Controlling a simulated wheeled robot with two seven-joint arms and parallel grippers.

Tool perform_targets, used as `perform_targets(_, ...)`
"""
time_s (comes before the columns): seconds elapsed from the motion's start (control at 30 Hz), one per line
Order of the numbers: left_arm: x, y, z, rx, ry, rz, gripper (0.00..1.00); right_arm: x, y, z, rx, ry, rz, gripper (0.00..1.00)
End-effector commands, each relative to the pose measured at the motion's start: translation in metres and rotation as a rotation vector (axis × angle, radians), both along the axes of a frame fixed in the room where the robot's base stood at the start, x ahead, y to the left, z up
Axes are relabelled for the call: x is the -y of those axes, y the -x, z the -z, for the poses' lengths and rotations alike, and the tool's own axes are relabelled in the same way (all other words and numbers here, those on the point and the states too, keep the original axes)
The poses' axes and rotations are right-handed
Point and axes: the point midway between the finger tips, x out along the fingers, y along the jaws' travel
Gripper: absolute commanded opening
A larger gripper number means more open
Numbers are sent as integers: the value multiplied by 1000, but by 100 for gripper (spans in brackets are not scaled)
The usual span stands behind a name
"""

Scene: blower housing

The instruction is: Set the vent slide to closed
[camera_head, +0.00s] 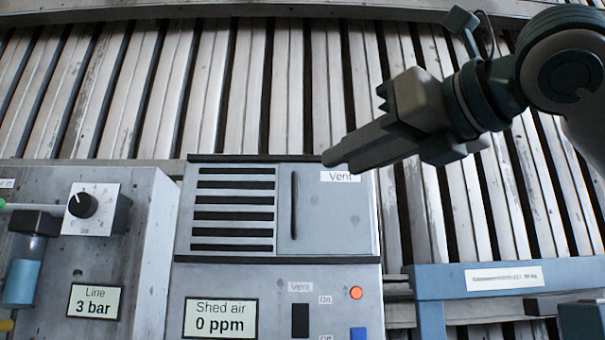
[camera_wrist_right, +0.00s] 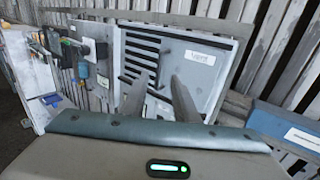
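The vent slide (camera_head: 335,225) is a flat grey plate with a dark upright handle (camera_head: 294,205), on the upper front of the blower housing. It sits at the right, beside a row of dark horizontal slots (camera_head: 235,201) that show uncovered. A "Vent" label (camera_head: 340,176) is at the plate's upper right. My right gripper (camera_head: 330,159) reaches in from the upper right, its tip in front of the plate's top edge near the label. In the right wrist view its two fingers stand apart (camera_wrist_right: 164,84), with nothing seen between them. My left gripper is not in view.
Below the slide are a black Vent switch (camera_head: 300,320), a lit orange lamp (camera_head: 356,293) and a "Shed air 0 ppm" display (camera_head: 220,318). A grey box with a pressure knob (camera_head: 82,204) stands at left. A blue frame (camera_head: 450,280) is at right.

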Motion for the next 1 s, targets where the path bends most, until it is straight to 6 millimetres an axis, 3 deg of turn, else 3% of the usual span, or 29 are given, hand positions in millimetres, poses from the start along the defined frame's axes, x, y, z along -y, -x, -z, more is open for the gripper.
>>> perform_targets(0.5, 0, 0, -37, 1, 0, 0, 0, -51, -76, -2, -3, 1, -1, 27)
perform_targets(0.7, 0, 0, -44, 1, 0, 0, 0, -62, -93, -1, -1, 0, 0, 27)
perform_targets(1.0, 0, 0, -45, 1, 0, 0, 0, -65, -98, 0, 1, -1, 0, 27)
